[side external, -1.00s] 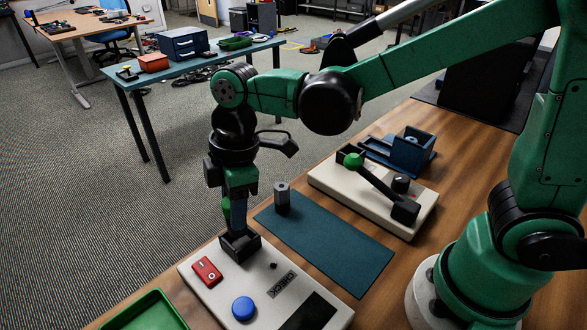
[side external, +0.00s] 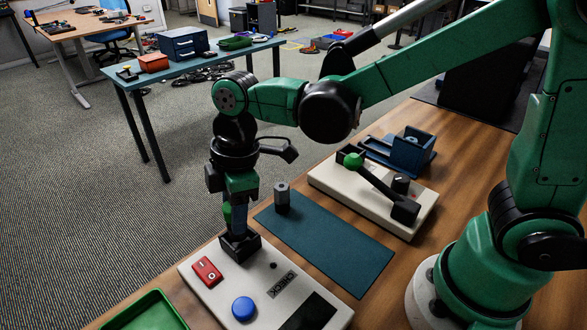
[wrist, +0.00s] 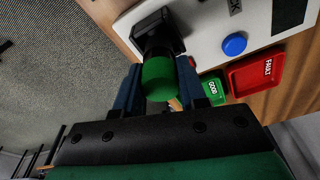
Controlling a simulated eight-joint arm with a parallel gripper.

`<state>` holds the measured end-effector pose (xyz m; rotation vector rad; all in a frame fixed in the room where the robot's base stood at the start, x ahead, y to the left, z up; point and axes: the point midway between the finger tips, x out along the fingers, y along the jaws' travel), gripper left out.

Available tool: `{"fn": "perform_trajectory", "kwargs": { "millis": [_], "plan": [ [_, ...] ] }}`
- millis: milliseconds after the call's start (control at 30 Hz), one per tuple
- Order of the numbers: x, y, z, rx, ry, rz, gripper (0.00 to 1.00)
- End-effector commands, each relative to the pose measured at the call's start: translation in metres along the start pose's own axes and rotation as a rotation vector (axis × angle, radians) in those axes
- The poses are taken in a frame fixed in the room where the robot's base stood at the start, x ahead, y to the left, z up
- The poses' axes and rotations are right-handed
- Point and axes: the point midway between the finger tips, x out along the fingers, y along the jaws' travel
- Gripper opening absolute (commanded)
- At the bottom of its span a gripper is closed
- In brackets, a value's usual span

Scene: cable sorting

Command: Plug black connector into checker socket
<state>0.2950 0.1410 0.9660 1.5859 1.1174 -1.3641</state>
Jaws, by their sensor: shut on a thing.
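The checker (side external: 262,285) is a pale box at the front of the bench, with a black box-shaped socket (side external: 240,249) at its far corner. My gripper (side external: 238,226) points down directly over the socket, its fingertips at the socket's rim. In the wrist view my gripper (wrist: 162,72) has its two blue fingers shut on the connector, whose green round end (wrist: 158,79) faces the camera. Its black front part lies against the dark socket (wrist: 153,25). How deep it sits inside is hidden by the fingers and socket walls.
The checker carries a red switch (side external: 207,270) and a blue button (side external: 243,308). A green tray (side external: 150,312) is at the front left; a red tray (wrist: 262,75) shows in the wrist view. A lever fixture (side external: 375,195) is behind.

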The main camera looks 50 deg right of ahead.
Motion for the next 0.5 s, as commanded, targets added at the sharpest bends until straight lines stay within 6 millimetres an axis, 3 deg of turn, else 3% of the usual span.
{"fn": "perform_trajectory", "kwargs": {
  "millis": [500],
  "plan": [
    [0.0105,0.0001,0.0016,0.0,0.0,0.0,0.0]
  ]
}}
